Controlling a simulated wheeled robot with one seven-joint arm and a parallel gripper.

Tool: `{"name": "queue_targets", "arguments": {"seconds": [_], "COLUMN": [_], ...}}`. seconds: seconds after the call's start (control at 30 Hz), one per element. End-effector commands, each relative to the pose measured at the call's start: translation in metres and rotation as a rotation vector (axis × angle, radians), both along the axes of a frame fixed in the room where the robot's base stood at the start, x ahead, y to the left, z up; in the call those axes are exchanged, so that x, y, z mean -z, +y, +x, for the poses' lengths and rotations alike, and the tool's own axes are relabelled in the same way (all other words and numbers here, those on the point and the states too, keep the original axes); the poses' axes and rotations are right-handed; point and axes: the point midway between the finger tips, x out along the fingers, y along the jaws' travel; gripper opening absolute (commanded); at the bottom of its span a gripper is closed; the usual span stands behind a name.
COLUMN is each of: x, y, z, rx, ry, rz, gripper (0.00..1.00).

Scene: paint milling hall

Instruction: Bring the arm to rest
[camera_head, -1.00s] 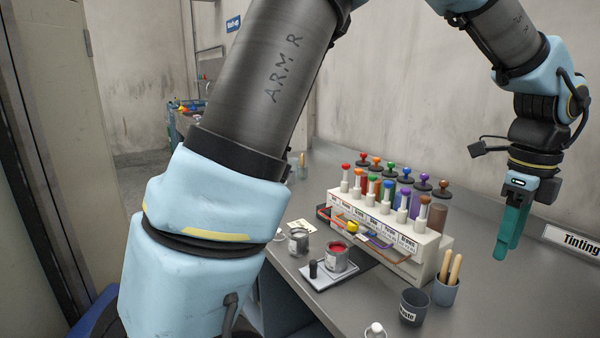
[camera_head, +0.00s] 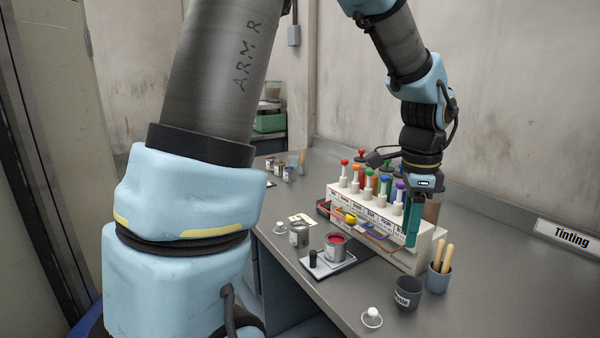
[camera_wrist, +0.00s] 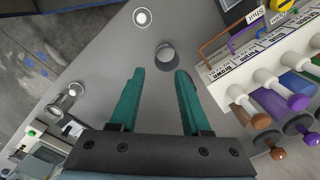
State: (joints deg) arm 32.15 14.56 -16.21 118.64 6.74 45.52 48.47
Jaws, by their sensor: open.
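My gripper (camera_head: 412,222) has teal fingers and hangs pointing down in front of the right end of the tinting rack (camera_head: 415,258). In the wrist view its two fingers (camera_wrist: 160,75) stand apart with nothing held between them. The grey waste cup (camera_wrist: 166,56) shows beyond the fingertips there. My arm reaches out over the bench, bent at the elbow. Parts of the rack are hidden behind my gripper and wrist.
On the bench (camera_head: 480,240) stand a cup with wooden sticks (camera_head: 439,281), a dark waste cup (camera_head: 407,294), an open can of red paint (camera_head: 335,247) and a white-knobbed lid (camera_head: 372,317). Bare bench lies to the right, before the "Tinting" sign (camera_head: 571,234).

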Motion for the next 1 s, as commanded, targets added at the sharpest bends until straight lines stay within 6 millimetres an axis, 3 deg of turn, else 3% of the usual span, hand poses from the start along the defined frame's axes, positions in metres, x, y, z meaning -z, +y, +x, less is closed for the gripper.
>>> {"name": "queue_targets", "arguments": {"seconds": [0.1, 0.2, 0.3, 0.43, 0.6, 1.0], "x": [0.010, 0.021, 0.031, 0.040, 0.045, 0.045], "y": [0.066, 0.135, 0.196, 0.249, 0.277, 0.277], "z": [0.021, 0.029, 0.025, 0.011, -0.001, -0.001], "rx": [-0.343, -0.721, -1.082, -1.437, -1.646, -1.651], "ry": [-0.010, -0.022, -0.034, -0.045, -0.052, -0.052], "rz": [-0.016, -0.043, -0.076, -0.114, -0.142, -0.142], "gripper": [0.47, 0.47, 0.47, 0.47, 0.47, 0.47]}}
